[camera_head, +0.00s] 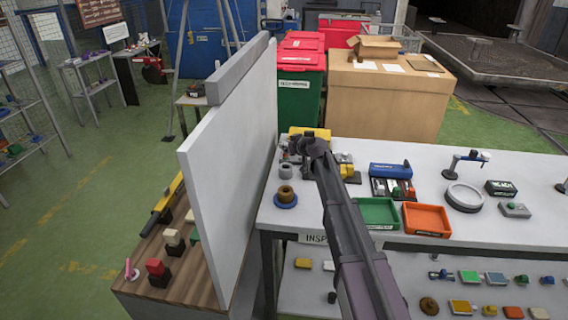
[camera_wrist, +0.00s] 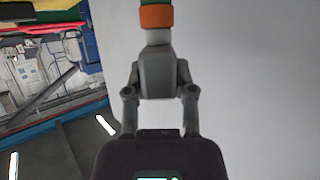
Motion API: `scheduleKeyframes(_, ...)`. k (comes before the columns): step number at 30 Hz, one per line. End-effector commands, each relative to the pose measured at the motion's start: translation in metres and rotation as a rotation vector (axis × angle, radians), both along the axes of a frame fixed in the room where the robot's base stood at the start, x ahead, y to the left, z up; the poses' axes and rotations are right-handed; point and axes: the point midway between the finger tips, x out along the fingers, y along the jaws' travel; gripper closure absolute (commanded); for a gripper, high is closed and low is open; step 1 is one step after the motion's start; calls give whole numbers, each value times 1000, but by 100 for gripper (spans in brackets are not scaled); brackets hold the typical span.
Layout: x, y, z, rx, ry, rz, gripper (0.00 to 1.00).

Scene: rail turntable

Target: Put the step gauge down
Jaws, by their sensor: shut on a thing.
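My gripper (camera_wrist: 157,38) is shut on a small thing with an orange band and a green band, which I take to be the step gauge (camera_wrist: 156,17). It sticks out past the fingertips at the top of the wrist view, and its far end is cut off. In the head view my gripper (camera_head: 312,146) is over the back left of the inspection table (camera_head: 278,218), near the white partition. The gauge cannot be made out there behind the gripper and arm.
The tall white partition (camera_head: 222,170) stands close on the left. A grey ring piece, a brown ring on a blue base (camera_head: 286,196), a blue case (camera_head: 391,170), a green tray (camera_head: 376,212) and an orange tray (camera_head: 426,219) stand on the table. Some bare tabletop lies in front.

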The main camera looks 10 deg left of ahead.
Motion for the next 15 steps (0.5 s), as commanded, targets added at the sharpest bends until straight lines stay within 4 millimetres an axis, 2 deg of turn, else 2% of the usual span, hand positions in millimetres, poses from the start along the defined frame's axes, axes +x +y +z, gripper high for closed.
scheduleKeyframes(1, 0, 0, -10, 0, 0, 0, 100)
scheduleKeyframes(6, 0, -1, -20, 0, 0, -1, 100)
scheduleKeyframes(15, 0, -1, -21, 0, 0, -1, 100)
